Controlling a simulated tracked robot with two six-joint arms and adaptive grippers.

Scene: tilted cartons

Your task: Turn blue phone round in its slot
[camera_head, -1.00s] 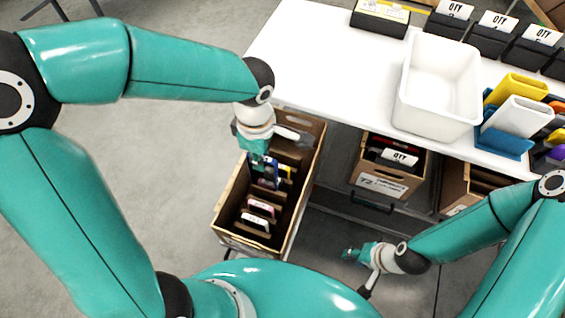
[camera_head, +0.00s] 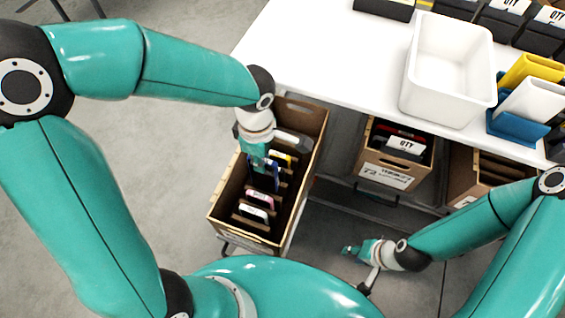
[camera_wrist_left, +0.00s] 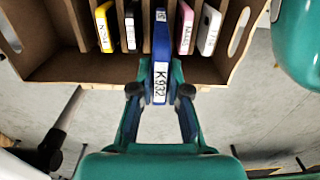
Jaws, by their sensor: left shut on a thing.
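The blue phone (camera_wrist_left: 161,50) stands in the row of phones in the carton (camera_head: 221,207). Its label K932 faces my left wrist camera, and it juts nearer the camera than its neighbours. In the head view the blue phone (camera_head: 266,178) shows just below my left gripper (camera_head: 258,160). My left gripper (camera_wrist_left: 160,88) is shut on its near end, one finger on each side. The far end is down among the dividers, and I cannot see how deep it sits. My right gripper (camera_head: 349,250) hangs low over the floor, away from the carton; its fingers are too small to read.
A yellow phone (camera_wrist_left: 105,27) and a black one (camera_wrist_left: 130,28) stand left of the blue phone in the wrist view; a pink (camera_wrist_left: 186,30) and a white one (camera_wrist_left: 208,30) stand right. The white table (camera_head: 330,60) with a white bin (camera_head: 445,80) lies beyond the carton.

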